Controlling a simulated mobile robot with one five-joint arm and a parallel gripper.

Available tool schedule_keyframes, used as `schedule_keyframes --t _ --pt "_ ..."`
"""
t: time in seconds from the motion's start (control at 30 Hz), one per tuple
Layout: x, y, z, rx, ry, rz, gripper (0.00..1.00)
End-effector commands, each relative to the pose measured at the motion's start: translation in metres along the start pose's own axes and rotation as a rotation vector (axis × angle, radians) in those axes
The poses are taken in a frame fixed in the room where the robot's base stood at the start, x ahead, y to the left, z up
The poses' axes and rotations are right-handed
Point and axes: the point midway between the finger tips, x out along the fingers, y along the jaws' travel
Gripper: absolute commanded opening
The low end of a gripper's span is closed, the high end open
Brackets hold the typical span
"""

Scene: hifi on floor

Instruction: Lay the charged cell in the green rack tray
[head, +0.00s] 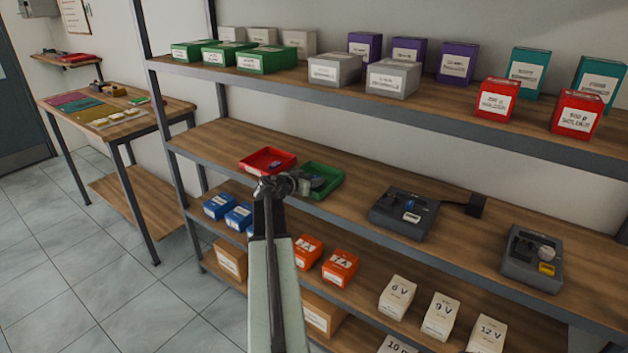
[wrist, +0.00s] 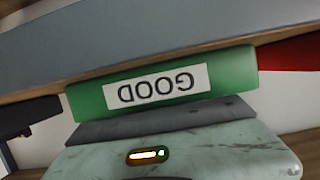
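The green rack tray (head: 333,193) stands on the middle shelf. Its front with an upside-down GOOD label (wrist: 205,80) fills the middle of the wrist view. My gripper (head: 284,185) is at the tray's left front side in the head view, close to it. Its fingertips are not clear in either view, so I cannot tell whether it is open or shut. A grey rounded shape (head: 316,183) shows at the tray; I cannot tell whether it is a cell or part of my gripper. I cannot pick out the charged cell for certain.
A red tray (head: 267,152) stands left of the green one. A dark charger-like device (head: 385,222) and another grey device (head: 520,270) stand to the right. The upper shelf (head: 440,105) overhangs, with boxes on it. Boxes also fill the lower shelf.

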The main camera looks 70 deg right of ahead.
Motion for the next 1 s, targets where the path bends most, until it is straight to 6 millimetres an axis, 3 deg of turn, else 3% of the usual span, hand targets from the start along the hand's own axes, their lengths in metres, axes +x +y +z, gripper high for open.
schedule_keyframes --t 0.33,0.7,0.83,1.0 --pt "-0.003 0.000 -0.006 0.000 -0.001 0.000 0.47" --pt "-0.090 0.002 -0.006 -0.001 -0.001 -0.002 0.47" --pt "-0.111 0.001 -0.005 -0.001 0.000 -0.001 0.47" --pt "-0.121 0.000 -0.004 0.000 0.000 0.000 0.47"
